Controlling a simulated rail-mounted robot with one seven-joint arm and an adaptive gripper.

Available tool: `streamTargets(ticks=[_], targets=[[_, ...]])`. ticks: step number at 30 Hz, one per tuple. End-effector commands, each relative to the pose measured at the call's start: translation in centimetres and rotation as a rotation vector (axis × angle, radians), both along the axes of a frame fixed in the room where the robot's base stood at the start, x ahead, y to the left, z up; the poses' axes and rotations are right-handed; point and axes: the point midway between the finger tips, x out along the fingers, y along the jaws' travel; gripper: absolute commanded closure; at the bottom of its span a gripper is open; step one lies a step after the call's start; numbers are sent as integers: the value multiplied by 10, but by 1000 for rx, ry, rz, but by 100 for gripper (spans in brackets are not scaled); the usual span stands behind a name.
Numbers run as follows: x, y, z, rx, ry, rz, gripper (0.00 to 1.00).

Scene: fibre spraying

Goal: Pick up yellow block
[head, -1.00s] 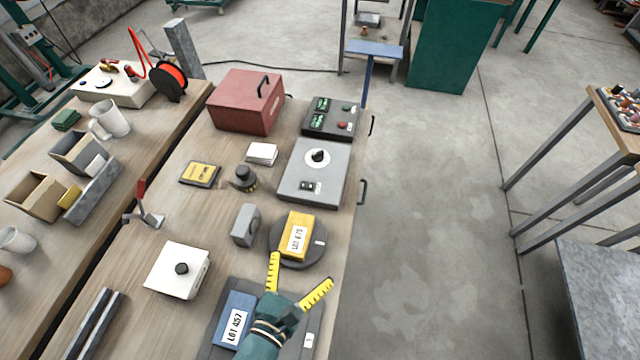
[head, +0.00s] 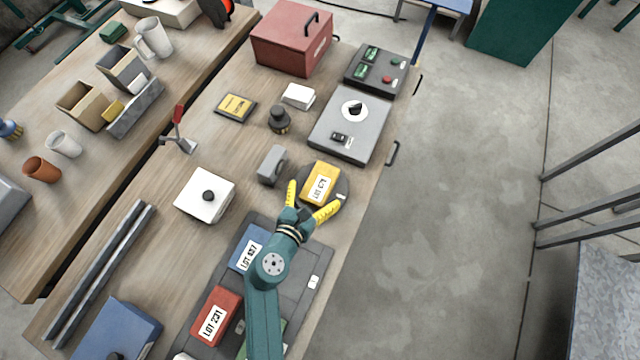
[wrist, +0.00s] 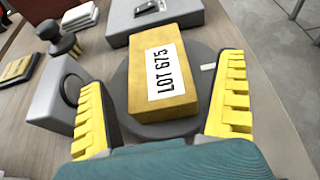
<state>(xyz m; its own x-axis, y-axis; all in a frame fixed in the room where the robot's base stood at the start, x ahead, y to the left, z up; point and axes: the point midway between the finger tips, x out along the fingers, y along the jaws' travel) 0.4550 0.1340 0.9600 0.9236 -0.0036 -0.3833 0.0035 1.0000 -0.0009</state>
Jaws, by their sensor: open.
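The yellow block (head: 321,184) has a white label, reading LOT 675 in the wrist view (wrist: 185,105). It lies on a round dark grey disc (head: 342,196) near the table's right edge. My gripper (head: 314,203) is open, with yellow ridged fingers. In the wrist view my gripper (wrist: 165,115) has one finger on each side of the block's near end, with a gap on both sides. It is not closed on the block. The block's lower near edge is close to my teal palm; I cannot tell whether they touch.
A grey rounded part (head: 272,166) stands just left of the disc. A grey box with a knob (head: 349,124) lies behind it. A dark tray (head: 305,262) holds a blue block (head: 247,249) and a red block (head: 214,316). Bare floor lies right of the table.

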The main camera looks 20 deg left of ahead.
Motion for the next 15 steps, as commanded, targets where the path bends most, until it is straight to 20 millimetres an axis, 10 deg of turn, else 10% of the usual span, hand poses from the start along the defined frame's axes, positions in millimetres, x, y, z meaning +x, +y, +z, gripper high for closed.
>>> streamTargets(ticks=[15], targets=[[42, 3, -18, 0, 0, 0, 0]])
